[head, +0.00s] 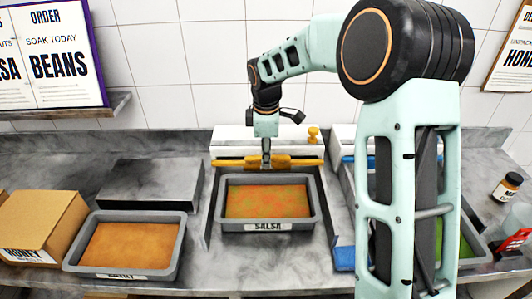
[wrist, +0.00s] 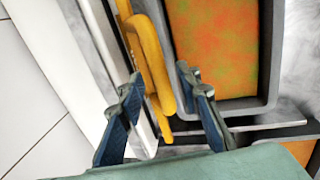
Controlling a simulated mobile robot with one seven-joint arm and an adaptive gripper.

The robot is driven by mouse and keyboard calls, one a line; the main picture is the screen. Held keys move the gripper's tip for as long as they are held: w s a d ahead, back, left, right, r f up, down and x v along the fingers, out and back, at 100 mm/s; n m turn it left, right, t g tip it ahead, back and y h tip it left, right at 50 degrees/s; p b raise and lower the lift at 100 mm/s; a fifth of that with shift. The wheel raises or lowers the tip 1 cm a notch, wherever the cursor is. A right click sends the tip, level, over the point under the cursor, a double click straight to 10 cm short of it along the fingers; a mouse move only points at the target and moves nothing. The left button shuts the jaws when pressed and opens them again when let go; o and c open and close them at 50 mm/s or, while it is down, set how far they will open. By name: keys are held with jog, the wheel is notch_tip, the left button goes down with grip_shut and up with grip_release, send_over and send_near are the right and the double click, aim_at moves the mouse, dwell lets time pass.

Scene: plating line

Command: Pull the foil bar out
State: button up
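A yellow bar (head: 300,162), which looks like the foil bar, runs along the front of a white dispenser (head: 230,140) at the back of the counter, behind the salsa tray. My gripper (head: 266,163) points down at the middle of this bar. In the wrist view my gripper (wrist: 160,80) is open, with one blue-padded finger on each side of the yellow bar (wrist: 150,50). Gaps show between the bar and the fingers in this view. I cannot tell whether the fingertips reach down to its height. No label shows on the dispenser.
The salsa tray (head: 313,200) stands just in front of the dispenser, close to my gripper. Another grey tray (head: 180,250) and a cardboard box (head: 45,220) are on the left. My arm partly hides a second white dispenser (head: 343,140) with blue parts on the right.

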grip_shut()
jog(key=shift+s, duration=0.1)
dwell(0.4)
